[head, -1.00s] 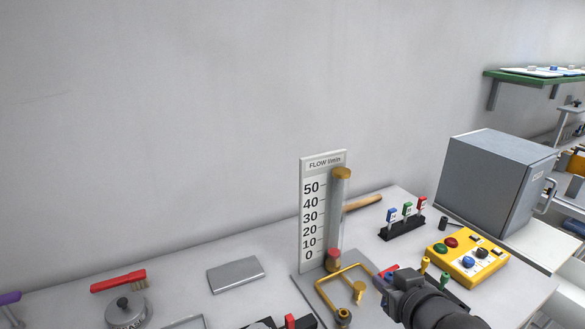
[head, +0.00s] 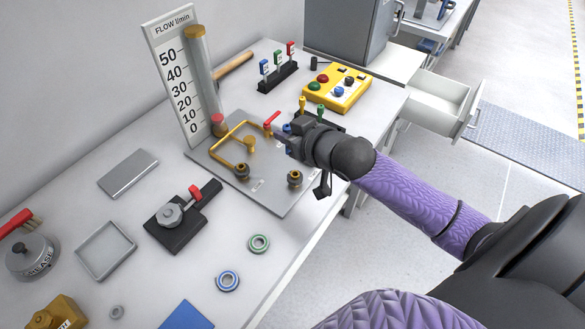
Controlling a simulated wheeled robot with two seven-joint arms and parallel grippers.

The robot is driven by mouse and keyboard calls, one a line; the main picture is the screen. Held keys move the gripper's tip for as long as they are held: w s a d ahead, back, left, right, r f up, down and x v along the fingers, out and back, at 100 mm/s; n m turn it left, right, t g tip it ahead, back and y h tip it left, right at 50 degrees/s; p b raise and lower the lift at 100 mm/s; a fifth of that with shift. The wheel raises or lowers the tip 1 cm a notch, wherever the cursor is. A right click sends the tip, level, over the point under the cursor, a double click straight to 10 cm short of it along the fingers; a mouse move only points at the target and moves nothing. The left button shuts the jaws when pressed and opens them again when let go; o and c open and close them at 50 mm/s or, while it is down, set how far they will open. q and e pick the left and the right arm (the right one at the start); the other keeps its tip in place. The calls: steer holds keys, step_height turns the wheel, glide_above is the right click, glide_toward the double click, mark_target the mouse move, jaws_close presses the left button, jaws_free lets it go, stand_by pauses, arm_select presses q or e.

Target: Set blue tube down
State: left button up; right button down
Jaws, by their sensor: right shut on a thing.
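My right gripper (head: 286,142) reaches in from the right and is shut beside the brass pipework. A small blue piece, which looks like the end of the blue tube (head: 287,128), shows at its jaws; most of it is hidden by the gripper. A dark rack (head: 327,119) stands just behind the gripper, with a yellow tube (head: 302,104) and a green tube (head: 320,111) upright in it. Whether the held tube touches anything cannot be told. My left gripper is not in view.
The flow gauge (head: 172,80) and its grey base plate (head: 225,172) with brass pipe and red lever (head: 271,119) are close left of the gripper. A yellow button box (head: 338,92) stands behind.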

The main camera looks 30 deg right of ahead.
steer(key=f+b, duration=0.1)
steer(key=f, duration=0.2)
steer(key=d+f+b, duration=0.1)
steer(key=f, duration=0.3)
steer(key=f+b, duration=0.1)
steer(key=f, duration=0.2)
steer(key=shift+s+d+f, duration=0.15)
steer(key=shift+s+f, duration=0.1)
steer(key=shift+f, duration=0.1)
steer(key=c, duration=0.5)
jaws_free()
steer(key=shift+c, duration=0.2)
